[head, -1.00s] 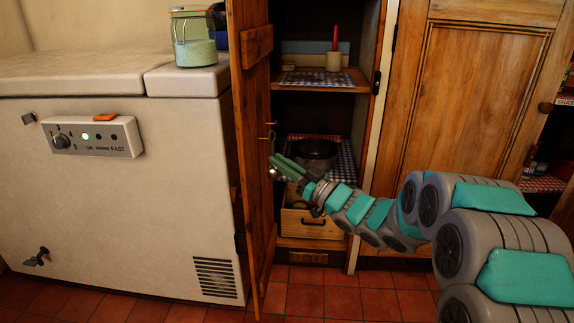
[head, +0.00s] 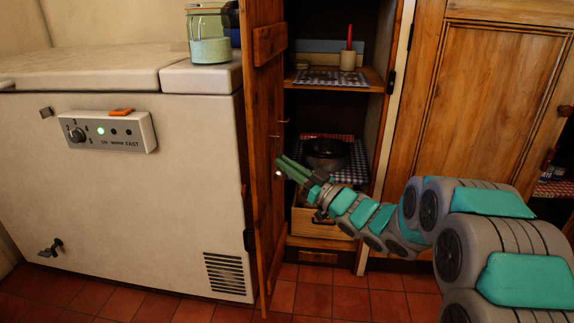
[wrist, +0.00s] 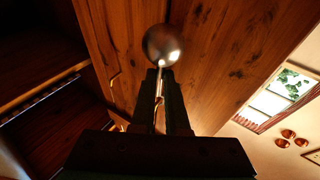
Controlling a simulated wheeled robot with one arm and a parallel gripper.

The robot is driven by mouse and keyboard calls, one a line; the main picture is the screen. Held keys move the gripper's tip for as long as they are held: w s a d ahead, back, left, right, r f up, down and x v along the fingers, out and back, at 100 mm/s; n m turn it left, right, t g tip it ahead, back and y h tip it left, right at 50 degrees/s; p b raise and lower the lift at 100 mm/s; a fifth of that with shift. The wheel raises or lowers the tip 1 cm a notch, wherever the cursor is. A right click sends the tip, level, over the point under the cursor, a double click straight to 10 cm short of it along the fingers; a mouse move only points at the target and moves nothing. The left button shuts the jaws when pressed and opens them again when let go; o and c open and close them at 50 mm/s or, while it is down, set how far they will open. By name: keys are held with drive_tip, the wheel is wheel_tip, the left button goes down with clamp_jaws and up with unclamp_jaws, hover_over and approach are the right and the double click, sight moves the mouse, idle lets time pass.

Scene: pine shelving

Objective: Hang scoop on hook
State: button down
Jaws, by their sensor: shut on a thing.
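A small shiny metal scoop (wrist: 162,45) is held at the tips of my gripper (wrist: 160,78), its rounded bowl beyond the fingers and its thin handle between them. In the head view the scoop (head: 279,173) is a tiny bright spot at the end of my green-fingered gripper (head: 285,165), in front of the open wooden door. A brass hook (head: 282,122) is on the inner face of the door, above the gripper. In the wrist view a thin brass hook (wrist: 115,83) shows left of the fingers. The scoop is apart from it.
The open door (head: 265,200) stands between the white freezer (head: 150,210) and the cupboard. Inside are a shelf (head: 360,78) with a cup (head: 347,60), a dark pot (head: 325,152) and a wooden drawer (head: 325,225). Red floor tiles are clear in front.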

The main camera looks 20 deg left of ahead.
drive_tip(key=c, duration=0.8)
unclamp_jaws()
drive_tip(key=shift+c, duration=0.2)
